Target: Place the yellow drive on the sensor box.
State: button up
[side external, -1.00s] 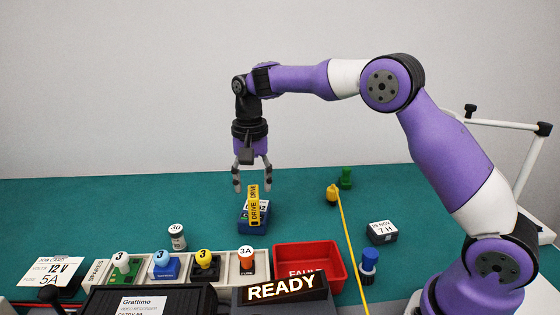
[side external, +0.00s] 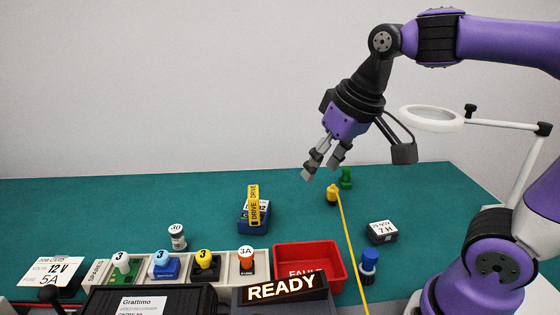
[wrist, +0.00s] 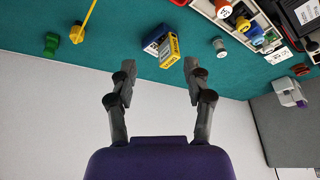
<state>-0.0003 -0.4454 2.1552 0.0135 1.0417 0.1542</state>
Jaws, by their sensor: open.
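The yellow drive (side external: 253,204), marked DRIVE, stands upright on the blue box (side external: 246,225) with a white label, which looks like the sensor box. The drive covers part of that label, so I cannot read it fully. In the wrist view the yellow drive (wrist: 169,51) and the blue box (wrist: 153,38) show together beyond my fingers. My gripper (side external: 322,168) is open and empty, tilted, up and to the right of the drive and clear of it. Its two spread fingers also show in the wrist view (wrist: 159,68).
A yellow plug with a cord (side external: 332,194) and a green piece (side external: 346,178) lie below and right of my gripper. A small labelled box (side external: 382,232), a blue knob (side external: 369,262), a red tray (side external: 337,281) and a rack (side external: 218,267) are nearer the front.

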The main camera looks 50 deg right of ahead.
jog(key=s+f, duration=0.1)
jog(key=s+f+n, duration=0.1)
jog(key=s, duration=0.1)
jog(key=s+f+n+t, duration=0.1)
jog(key=shift+s+a+f, duration=0.1)
jog(key=shift+s+f, duration=0.15)
